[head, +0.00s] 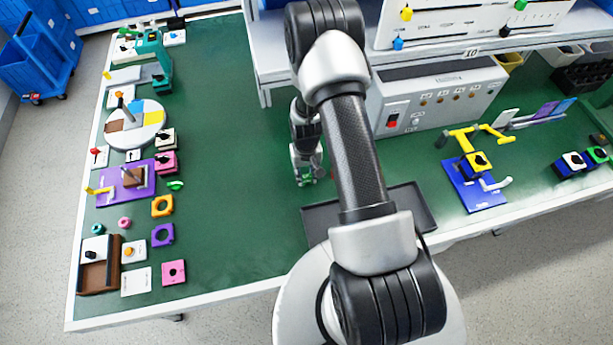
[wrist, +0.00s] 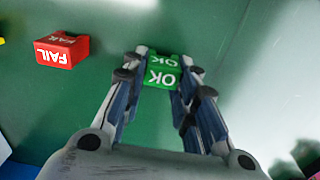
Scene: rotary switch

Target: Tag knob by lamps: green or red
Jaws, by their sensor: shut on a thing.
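My gripper (wrist: 162,75) is shut on a green tag (wrist: 160,70) marked OK, held between its fingertips. In the head view my gripper (head: 304,178) is low over the green bench top, with a bit of green at its fingers. A red tag (wrist: 61,50) marked FAIL stands apart on the bench to the left in the wrist view. A block with a black knob (head: 479,159) sits in a blue and yellow fixture (head: 473,189) at the right. A grey box (head: 440,94) behind has a red switch and a row of small round fittings; whether any is lit is unclear.
A dark tray (head: 424,207) lies beside my gripper, partly hidden by my arm. A shelf (head: 275,60) stands behind. Parts and blocks crowd the left side, including a purple base (head: 143,190). The bench between is clear.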

